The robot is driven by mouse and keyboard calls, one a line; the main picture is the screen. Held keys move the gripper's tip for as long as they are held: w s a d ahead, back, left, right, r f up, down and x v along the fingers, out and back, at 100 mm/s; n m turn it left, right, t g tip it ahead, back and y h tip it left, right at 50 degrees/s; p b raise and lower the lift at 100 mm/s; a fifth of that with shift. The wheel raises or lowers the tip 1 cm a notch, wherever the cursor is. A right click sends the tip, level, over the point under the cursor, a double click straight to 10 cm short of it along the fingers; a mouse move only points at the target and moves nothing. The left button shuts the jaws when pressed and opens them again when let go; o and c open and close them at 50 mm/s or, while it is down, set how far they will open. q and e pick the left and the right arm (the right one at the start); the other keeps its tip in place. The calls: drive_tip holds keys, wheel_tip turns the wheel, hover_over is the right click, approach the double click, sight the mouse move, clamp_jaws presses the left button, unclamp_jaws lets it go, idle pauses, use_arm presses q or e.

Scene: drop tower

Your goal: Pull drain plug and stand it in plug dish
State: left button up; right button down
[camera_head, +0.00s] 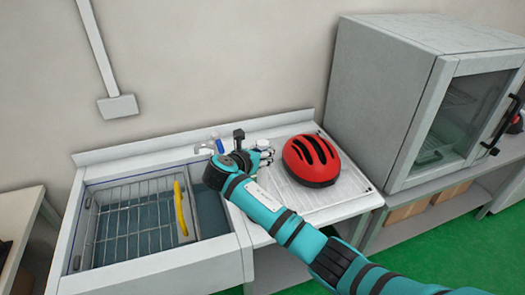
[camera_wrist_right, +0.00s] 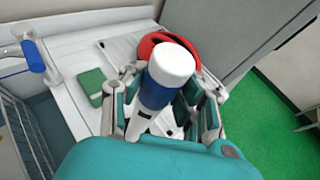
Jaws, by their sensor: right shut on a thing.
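My right gripper (camera_head: 266,155) is above the white drainboard, just left of the red helmet. In the wrist view the right gripper (camera_wrist_right: 170,108) is shut on an upright-looking cylinder with a white top and a blue band (camera_wrist_right: 160,92), which I take to be the drain plug. Its lower part is pale and partly hidden by the fingers. In the head view its white top (camera_head: 262,143) shows small at the gripper. I cannot make out the plug dish for certain. My left gripper is not in view.
A red helmet (camera_head: 311,158) lies on the drainboard (camera_head: 335,203). A grey cabinet (camera_head: 385,95) stands at right.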

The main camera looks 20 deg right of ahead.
drive_tip(key=shift+f, duration=0.55)
idle(0.4)
drive_tip(key=c, duration=1.4)
unclamp_jaws()
drive_tip(key=shift+o, duration=0.7)
drive_tip(key=p+v, duration=0.4)
drive_tip(key=v, duration=0.7)
drive_tip(key=shift+a+f, duration=0.1)
